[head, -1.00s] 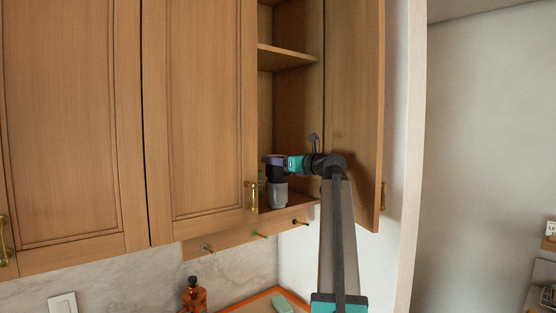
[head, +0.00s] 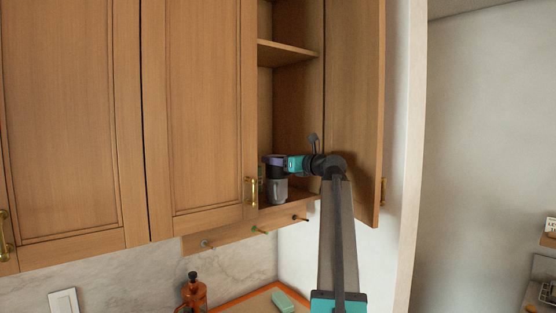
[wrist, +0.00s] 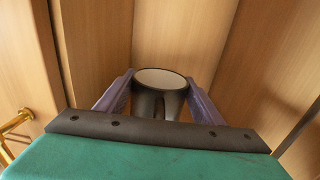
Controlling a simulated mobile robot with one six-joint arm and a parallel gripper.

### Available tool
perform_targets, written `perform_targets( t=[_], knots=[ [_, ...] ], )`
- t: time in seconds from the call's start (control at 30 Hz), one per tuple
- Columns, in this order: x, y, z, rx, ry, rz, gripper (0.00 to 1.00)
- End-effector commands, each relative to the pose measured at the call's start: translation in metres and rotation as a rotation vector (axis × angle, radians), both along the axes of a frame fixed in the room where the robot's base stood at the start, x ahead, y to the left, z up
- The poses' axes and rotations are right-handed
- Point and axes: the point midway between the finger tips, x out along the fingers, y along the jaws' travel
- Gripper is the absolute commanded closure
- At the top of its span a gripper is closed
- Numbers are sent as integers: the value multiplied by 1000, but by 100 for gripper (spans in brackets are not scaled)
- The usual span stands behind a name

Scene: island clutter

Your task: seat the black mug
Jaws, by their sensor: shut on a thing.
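My gripper (head: 274,160) reaches into the open cabinet from the right. Its purple fingers are shut on the black mug (head: 276,172), which looks upright. In the wrist view the black mug (wrist: 158,100) sits between the two fingers (wrist: 158,95), its pale inside facing up. Directly below it in the head view, a grey mug (head: 277,191) stands on the cabinet's bottom shelf. I cannot tell whether the black mug touches the grey mug or is just above it. The grey mug is hidden in the wrist view.
The cabinet's open door (head: 355,110) stands right of my arm, and a closed door (head: 200,110) is at left. A higher shelf (head: 287,53) is above. A rail with several hooks (head: 230,235) runs below. An amber bottle (head: 194,293) and an orange-rimmed tray (head: 240,299) are lower down.

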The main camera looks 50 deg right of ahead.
Motion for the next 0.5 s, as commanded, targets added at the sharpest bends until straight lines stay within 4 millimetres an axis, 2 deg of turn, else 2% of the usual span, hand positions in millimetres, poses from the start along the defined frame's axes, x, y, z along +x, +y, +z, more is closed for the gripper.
perform_targets(
  t=[0.13, 0.17, 0.27, 0.5],
  knots=[
    [0, 0, -2, 0, -2, 0, 70],
    [0, 0, -1, 0, -2, 0, 34],
    [0, 0, -1, 0, -1, 0, 17],
    [0, 0, -3, 0, 1, 0, 17]
  ],
)
